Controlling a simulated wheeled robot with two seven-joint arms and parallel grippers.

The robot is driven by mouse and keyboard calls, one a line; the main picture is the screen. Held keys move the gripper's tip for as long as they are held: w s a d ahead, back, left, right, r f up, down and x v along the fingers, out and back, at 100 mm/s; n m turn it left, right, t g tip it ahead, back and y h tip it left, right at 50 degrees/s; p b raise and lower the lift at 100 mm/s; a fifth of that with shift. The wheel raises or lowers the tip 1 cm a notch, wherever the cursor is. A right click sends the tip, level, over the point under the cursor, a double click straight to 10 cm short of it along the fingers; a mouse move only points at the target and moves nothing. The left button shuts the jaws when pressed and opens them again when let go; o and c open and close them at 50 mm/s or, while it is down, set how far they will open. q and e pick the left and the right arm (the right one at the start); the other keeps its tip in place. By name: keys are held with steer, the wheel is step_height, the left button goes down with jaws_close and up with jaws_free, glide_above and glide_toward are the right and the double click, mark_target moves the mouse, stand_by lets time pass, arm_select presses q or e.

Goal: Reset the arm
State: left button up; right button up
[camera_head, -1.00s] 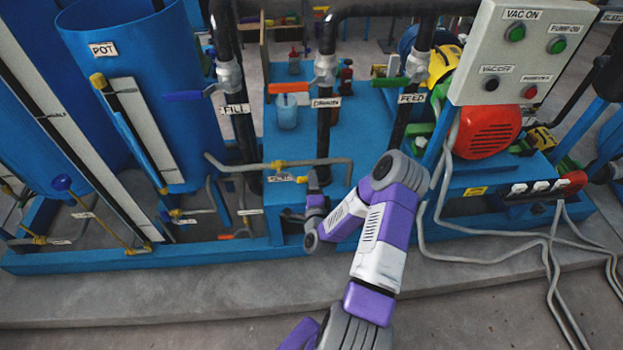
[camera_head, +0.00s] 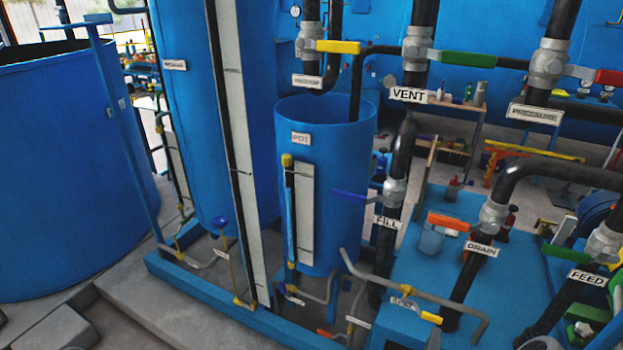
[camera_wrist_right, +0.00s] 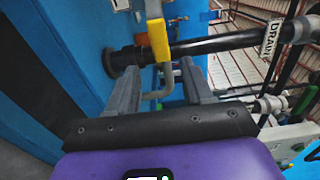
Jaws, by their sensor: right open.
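My right gripper (camera_wrist_right: 162,72) is open in the right wrist view, its two grey fingers apart. A yellow valve handle (camera_wrist_right: 159,40) and a bent thin pipe show between and beyond the fingertips. I cannot tell whether they touch. In the head view, a small grey part of my right gripper (camera_head: 433,341) shows at the bottom edge, just below the yellow handle (camera_head: 431,317) on the thin pipe. A grey link of my right arm shows at the bottom right. The rest of the arm is out of frame. My left gripper is not in view.
The blue POT tank (camera_head: 322,185) stands at the centre beside taller blue tanks. Black pipes carry the FILL (camera_head: 387,222), DRAIN (camera_head: 481,249), VENT (camera_head: 408,95) and FEED (camera_head: 587,277) labels. A blue base frame edges the plant. Bare concrete floor lies at the lower left.

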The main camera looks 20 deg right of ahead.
steer(key=w+a+f+n+g+y+p, duration=0.1)
steer(key=a+f+n+y, duration=0.25)
steer(key=a, duration=0.35)
steer(key=w+a+f+n+g+y+p, duration=0.1)
steer(key=w+a+f+n+y, duration=0.1)
steer(key=a+n+y, duration=0.45)
steer(key=w+a+f+n+g+y+p, duration=0.1)
steer(key=a+f+n+g+y+p, duration=0.15)
steer(key=a, duration=0.65)
steer(key=s+a+f+n+g+y+p, duration=0.1)
steer(key=s+a+f+n+g+y, duration=0.1)
steer(key=s+a+n+g, duration=0.6)
steer(key=s+a+n+y, duration=0.1)
steer(key=s+a+n, duration=0.2)
steer(key=s+a, duration=0.1)
steer(key=shift+s+a+y+p, duration=0.15)
steer(key=shift+s+y+p, duration=0.2)
steer(key=shift+s, duration=0.15)
steer(key=shift+s+n+g, duration=0.2)
steer(key=shift+n+g, duration=0.05)
steer(key=shift+c, duration=0.3)
